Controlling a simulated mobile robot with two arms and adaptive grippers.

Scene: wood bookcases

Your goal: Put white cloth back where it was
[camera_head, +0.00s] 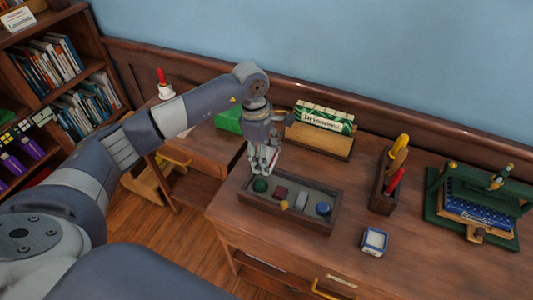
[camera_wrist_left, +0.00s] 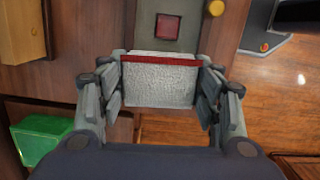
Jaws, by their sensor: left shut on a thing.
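My left gripper (camera_head: 264,165) comes in from the left and points down near the left end of a wooden tray (camera_head: 283,216) on the desk. In the left wrist view the fingers (camera_wrist_left: 160,88) are shut on a white cloth (camera_wrist_left: 160,84) with a red stripe along its far edge. The cloth is held flat between both fingers. In the head view it is mostly hidden by the fingers, and I cannot tell its exact height above the desk. My right gripper is not in view.
The tray holds a green ball (camera_head: 260,186), a red block (camera_head: 280,192), a pale block (camera_head: 302,201) and a blue ball (camera_head: 323,208). A sign holder (camera_head: 320,138), pen box (camera_head: 384,187), small white-blue box (camera_head: 374,241) and green stand (camera_head: 475,207) stand on the desk. A bookcase (camera_head: 55,80) is at left.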

